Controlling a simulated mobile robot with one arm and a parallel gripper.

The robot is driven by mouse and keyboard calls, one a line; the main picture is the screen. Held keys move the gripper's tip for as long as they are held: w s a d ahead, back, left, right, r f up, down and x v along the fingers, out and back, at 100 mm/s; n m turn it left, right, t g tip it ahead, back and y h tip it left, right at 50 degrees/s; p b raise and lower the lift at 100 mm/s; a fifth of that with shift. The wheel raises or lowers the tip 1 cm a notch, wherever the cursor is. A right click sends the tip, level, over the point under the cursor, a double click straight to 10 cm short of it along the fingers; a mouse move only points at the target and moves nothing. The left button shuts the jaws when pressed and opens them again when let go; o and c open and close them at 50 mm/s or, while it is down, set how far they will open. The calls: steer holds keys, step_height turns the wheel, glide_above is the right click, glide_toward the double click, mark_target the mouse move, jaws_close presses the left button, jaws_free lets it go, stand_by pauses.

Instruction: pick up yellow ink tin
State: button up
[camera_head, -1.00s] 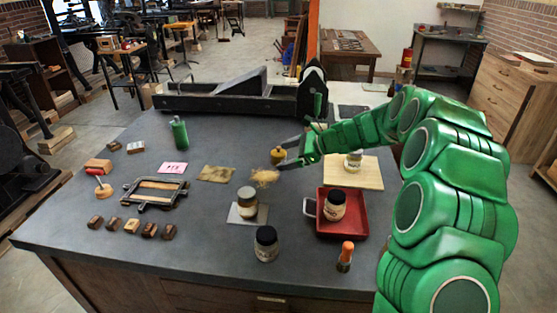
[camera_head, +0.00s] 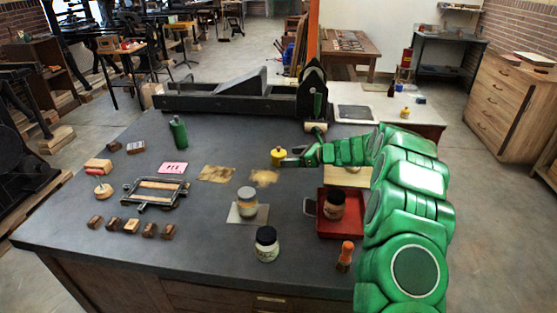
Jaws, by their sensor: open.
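The yellow ink tin (camera_head: 278,157) stands upright on the dark tabletop, in the middle of the camera_head view, just behind a tan scrap. My gripper (camera_head: 289,158) is open, low over the table at the right side of the tin. Its dark fingers point left at the tin and their tips are very close to it. I cannot tell whether they touch it or reach around it.
A pale-labelled jar (camera_head: 247,201) stands in front on a pale sheet, another jar (camera_head: 267,244) nearer. A red tray (camera_head: 341,228) holding a jar lies at right, beside my arm. A black press (camera_head: 240,97) lies behind. The table between the tin and green bottle (camera_head: 178,133) is fairly clear.

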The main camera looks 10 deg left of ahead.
mark_target(282, 158)
steer(key=shift+d+f+x, duration=0.1)
steer(key=shift+f+x, duration=0.05)
steer(key=shift+x, duration=1.25)
steer(key=shift+d+f+x, duration=0.1)
steer(key=shift+f+x, duration=0.05)
steer(key=shift+x, duration=1.2)
steer(key=shift+w, duration=0.15)
steer(key=shift+c, duration=0.5)
steer(key=c, duration=1.2)
